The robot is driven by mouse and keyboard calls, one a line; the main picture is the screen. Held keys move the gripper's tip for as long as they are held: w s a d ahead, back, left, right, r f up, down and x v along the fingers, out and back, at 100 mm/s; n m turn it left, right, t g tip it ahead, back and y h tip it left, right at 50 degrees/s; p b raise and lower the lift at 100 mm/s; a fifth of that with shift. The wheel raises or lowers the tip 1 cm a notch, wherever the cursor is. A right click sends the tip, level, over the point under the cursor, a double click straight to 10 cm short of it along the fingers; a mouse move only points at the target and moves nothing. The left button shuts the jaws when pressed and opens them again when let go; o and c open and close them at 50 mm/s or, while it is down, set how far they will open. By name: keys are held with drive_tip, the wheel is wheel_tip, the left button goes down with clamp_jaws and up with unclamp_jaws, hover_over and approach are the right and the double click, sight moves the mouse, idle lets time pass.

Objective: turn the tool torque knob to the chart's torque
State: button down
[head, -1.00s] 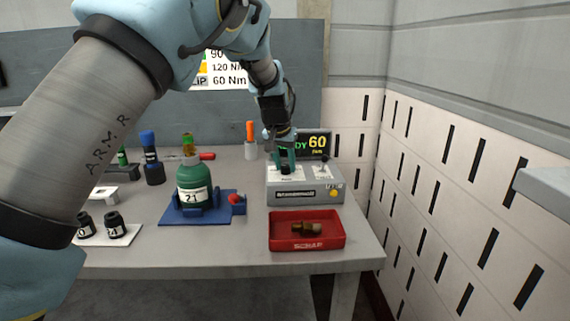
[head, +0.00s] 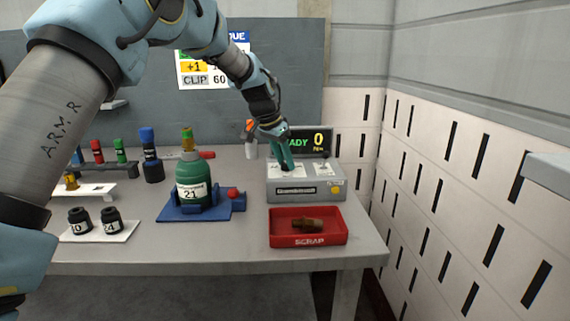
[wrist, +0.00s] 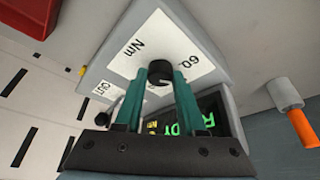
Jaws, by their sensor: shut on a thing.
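The grey tool controller box (head: 320,192) stands at the right of the bench. Its black torque knob (wrist: 160,72) sits on a white dial plate (wrist: 140,45) marked "Nm" and "60". My gripper (head: 285,166) reaches down onto the box; in the wrist view its teal fingers (wrist: 159,82) are shut on the knob from both sides. The display (head: 308,142) behind the box reads green "READY" and yellow "0".
A green bottle labelled 21 (head: 190,170) stands on a blue base (head: 170,212) to the left. Two black sockets on a white plate (head: 130,225) are further left.

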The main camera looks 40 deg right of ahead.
drive_tip(key=m+g, duration=0.1)
drive_tip(key=m, duration=0.2)
drive_tip(key=shift+w+r+p, duration=0.1)
drive_tip(key=shift+w+p, duration=0.1)
drive_tip(key=shift+p, duration=0.15)
drive_tip(key=shift+d+m+g+y+p, duration=0.1)
drive_tip(key=shift+m+g+y+p, duration=0.35)
drive_tip(key=shift+m, duration=0.95)
drive_tip(key=shift+g, duration=0.25)
drive_tip(key=c, duration=0.5)
unclamp_jaws()
drive_tip(key=b+v, duration=0.2)
drive_tip(key=v, duration=0.8)
drive_tip(key=shift+a+r, duration=0.25)
